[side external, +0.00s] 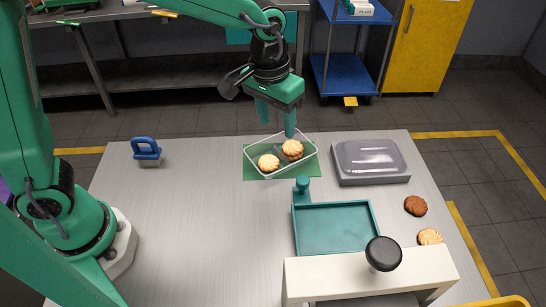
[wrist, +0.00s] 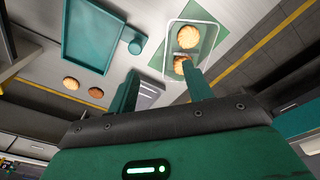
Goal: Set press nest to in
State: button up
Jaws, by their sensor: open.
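The press nest (side external: 335,229) is a shallow teal tray that sits out in front of the white press (side external: 305,270), empty. A teal knob handle (side external: 302,186) stands at its far left end. The nest (wrist: 92,35) and its handle (wrist: 135,46) also show at the upper left of the wrist view. My gripper (side external: 277,126) is open and empty, above the far edge of the clear biscuit tray and beyond the nest handle. In the wrist view its fingers (wrist: 160,72) are apart, one tip overlapping the tray in the picture.
A grey block with a clear lid (side external: 370,160) stands right. Brown (side external: 415,205) and pale (side external: 430,237) biscuits lie near the right edge. A blue handled item (side external: 147,150) stands left; the left-middle table is clear.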

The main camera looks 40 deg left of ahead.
jog(key=g, duration=0.1)
send_over(303, 180)
notch_tip(303, 180, down, 6)
jog(key=shift+w+f, duration=0.1)
jog(key=shift+f, duration=3.85)
grip_shut()
